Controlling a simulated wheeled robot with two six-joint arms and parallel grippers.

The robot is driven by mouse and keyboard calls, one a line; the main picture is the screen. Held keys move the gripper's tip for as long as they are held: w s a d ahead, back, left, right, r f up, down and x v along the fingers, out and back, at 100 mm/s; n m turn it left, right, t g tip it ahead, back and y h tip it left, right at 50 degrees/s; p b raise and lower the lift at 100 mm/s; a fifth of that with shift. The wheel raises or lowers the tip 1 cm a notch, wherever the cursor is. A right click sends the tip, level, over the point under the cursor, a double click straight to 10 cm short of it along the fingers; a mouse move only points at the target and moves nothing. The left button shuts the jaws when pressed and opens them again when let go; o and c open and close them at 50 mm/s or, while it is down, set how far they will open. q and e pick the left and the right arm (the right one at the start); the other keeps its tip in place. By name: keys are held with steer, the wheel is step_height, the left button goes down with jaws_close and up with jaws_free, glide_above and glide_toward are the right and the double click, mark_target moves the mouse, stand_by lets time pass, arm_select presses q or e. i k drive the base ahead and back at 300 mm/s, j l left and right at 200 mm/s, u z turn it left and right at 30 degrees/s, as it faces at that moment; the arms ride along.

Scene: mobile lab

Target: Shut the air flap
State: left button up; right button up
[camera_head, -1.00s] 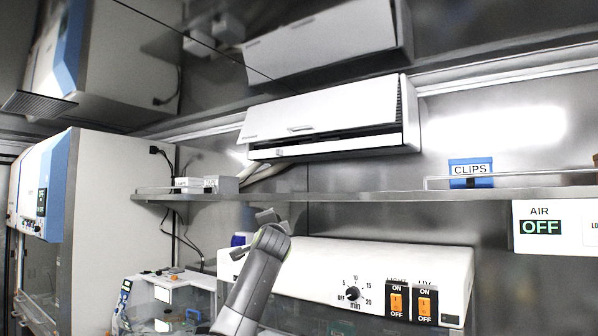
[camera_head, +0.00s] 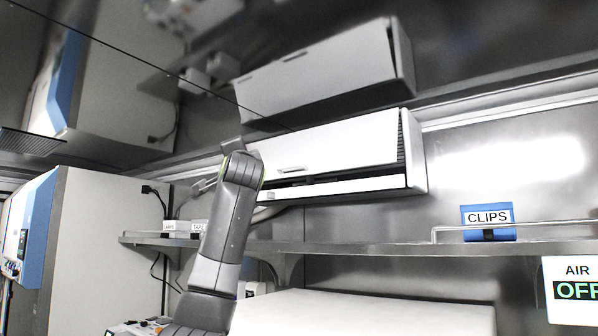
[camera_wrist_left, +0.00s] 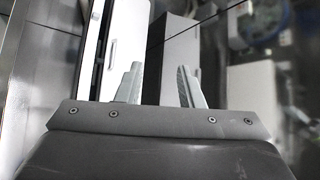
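The white air unit (camera_head: 415,150) hangs on the back wall above the shelf. Its front flap (camera_head: 340,142), a white panel with a small handle, stands tilted out, with a dark gap along its lower edge and right side. My left arm rises in front of the flap's left end and hides part of it; I cannot make out that gripper's fingers in the head view. In the left wrist view my left gripper (camera_wrist_left: 159,68) is open and empty, its fingers apart. The white flap (camera_wrist_left: 125,45) with its handle shows beside the left finger; contact cannot be told. My right gripper is not in view.
A metal shelf (camera_head: 360,248) runs below the unit, with a blue CLIPS box (camera_head: 488,222) at right. An AIR sign (camera_head: 575,290) reads OFF. A large white and blue cabinet (camera_head: 95,240) stands at left. The ceiling mirrors the unit.

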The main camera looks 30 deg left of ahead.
mark_target(372, 140)
steer(key=i, duration=1.05)
steer(key=i+j, duration=0.5)
steer(key=j, duration=0.15)
steer(key=z, duration=0.05)
